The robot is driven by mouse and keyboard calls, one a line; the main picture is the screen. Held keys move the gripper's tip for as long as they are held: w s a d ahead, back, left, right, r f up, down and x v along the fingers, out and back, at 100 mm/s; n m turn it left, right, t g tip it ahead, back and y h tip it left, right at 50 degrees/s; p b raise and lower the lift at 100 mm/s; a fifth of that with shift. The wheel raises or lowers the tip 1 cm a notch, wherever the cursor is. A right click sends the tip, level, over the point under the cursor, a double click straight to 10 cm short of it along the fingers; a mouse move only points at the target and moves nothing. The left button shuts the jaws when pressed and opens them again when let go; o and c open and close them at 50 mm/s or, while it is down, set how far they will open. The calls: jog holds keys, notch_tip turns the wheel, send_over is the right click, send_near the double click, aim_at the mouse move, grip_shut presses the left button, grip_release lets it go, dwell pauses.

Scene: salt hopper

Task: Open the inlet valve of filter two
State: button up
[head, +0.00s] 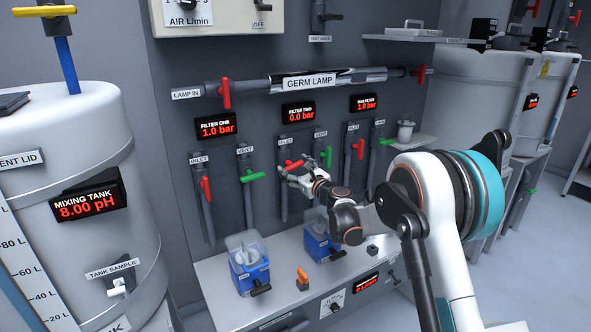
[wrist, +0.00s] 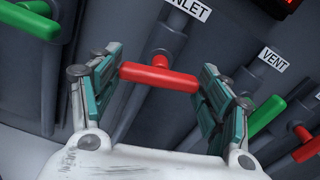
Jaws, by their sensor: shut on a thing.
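The inlet valve of filter two has a red handle (head: 293,164), under the INLET label and the FILTER TWO display (head: 299,111), which reads 0.0 bar. In the wrist view the red handle (wrist: 158,77) lies crosswise to its grey pipe. My gripper (head: 286,172) is at this handle, and its two fingers, with teal pads, are shut on the handle's ends. The handle's middle and stem show between the fingers. In the head view my gripper partly hides the pipe.
Filter one's green vent handle (head: 253,176) is on the left, crosswise. Filter three's red inlet handle (head: 360,148) is farther right. Blue filter housings (head: 249,275) stand on the shelf below.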

jog(key=n, duration=0.4)
jog(key=shift+n, duration=0.3)
jog(key=n, duration=0.3)
jog(key=shift+f+n, duration=0.1)
jog(key=shift+n, duration=0.3)
jog(key=n, duration=0.3)
jog(key=shift+n, duration=2)
jog(key=o, duration=1.1)
jog(key=shift+c, duration=0.2)
jog(key=shift+s, duration=0.1)
jog(key=v, duration=1.1)
jog(key=shift+s+d, duration=0.25)
jog(key=shift+s, duration=0.05)
